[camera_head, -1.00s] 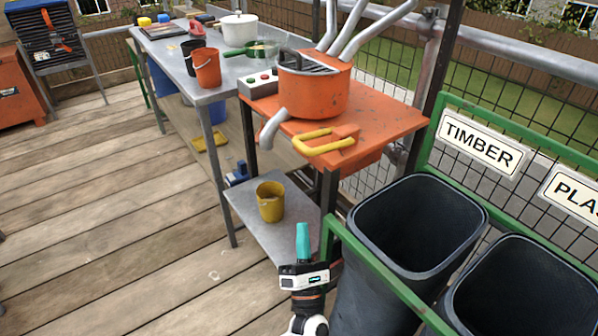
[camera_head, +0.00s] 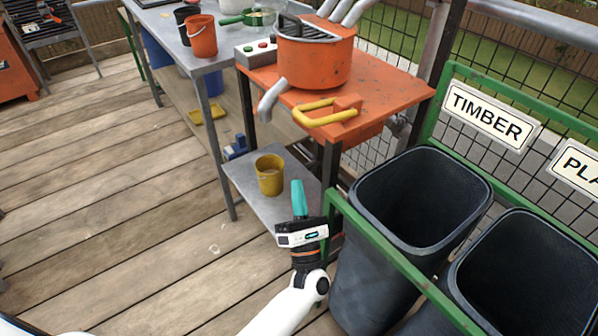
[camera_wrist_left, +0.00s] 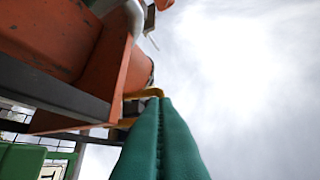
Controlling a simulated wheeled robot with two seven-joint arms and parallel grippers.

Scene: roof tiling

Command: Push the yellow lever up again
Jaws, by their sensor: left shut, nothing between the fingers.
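The yellow lever (camera_head: 325,115) is a bent bar on the front edge of the orange machine (camera_head: 313,62). In the head view it juts out roughly level at the front of the orange top. My left gripper (camera_head: 298,198) has teal fingers that are shut and empty, pointing up, below the lever in the picture. In the left wrist view the shut fingertips (camera_wrist_left: 160,105) show just under a yellow bar (camera_wrist_left: 148,92), part of the lever. I cannot tell whether they touch it. My right gripper is not in view.
A yellow bucket (camera_head: 270,175) stands on the low metal shelf (camera_head: 245,186) behind my left gripper. Black bins in a green frame (camera_head: 375,250) stand close on the right. A grey spout (camera_head: 270,98) hangs left of the lever.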

